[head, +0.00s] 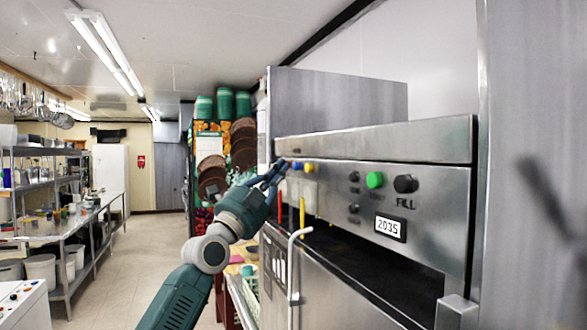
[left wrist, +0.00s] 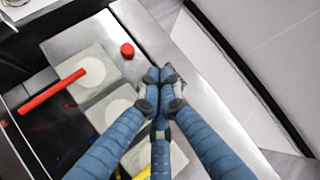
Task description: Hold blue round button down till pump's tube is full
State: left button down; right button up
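My left gripper (head: 281,168) reaches the far left end of the steel machine's front panel, beside a small blue round button (head: 297,166) and a yellow one (head: 309,167). In the left wrist view its three blue fingers (left wrist: 160,76) are drawn together with nothing seen between them. The fingertips cover the panel where the blue button would be, so I cannot tell whether they touch or press it. A red button (left wrist: 127,50) shows beside them. Below, a white pump (left wrist: 91,59) has a red tube (left wrist: 52,92). The middle pump (left wrist: 119,104) shows partly; its tube is hidden by the fingers.
A yellow tube (head: 302,213) hangs under the panel. Further right are a green button (head: 375,180), black knobs (head: 405,184) and a display reading 2035 (head: 390,227). A white curved handle (head: 294,265) stands out below. Floor (head: 140,260) at left is clear.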

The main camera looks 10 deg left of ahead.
pick_arm(q)
jog(key=shift+w+d, duration=0.15)
jog(key=shift+d, duration=0.05)
dwell(0.3)
jog(key=shift+w+d, duration=0.2)
jog(key=shift+d, duration=0.15)
dwell(0.5)
dwell(0.6)
jog(key=shift+f, duration=0.1)
dwell(1.2)
jog(key=shift+s+a, duration=0.1)
jog(key=shift+s+a+b, duration=0.35)
jog(key=shift+a+b, duration=0.05)
jog(key=shift+a, duration=0.15)
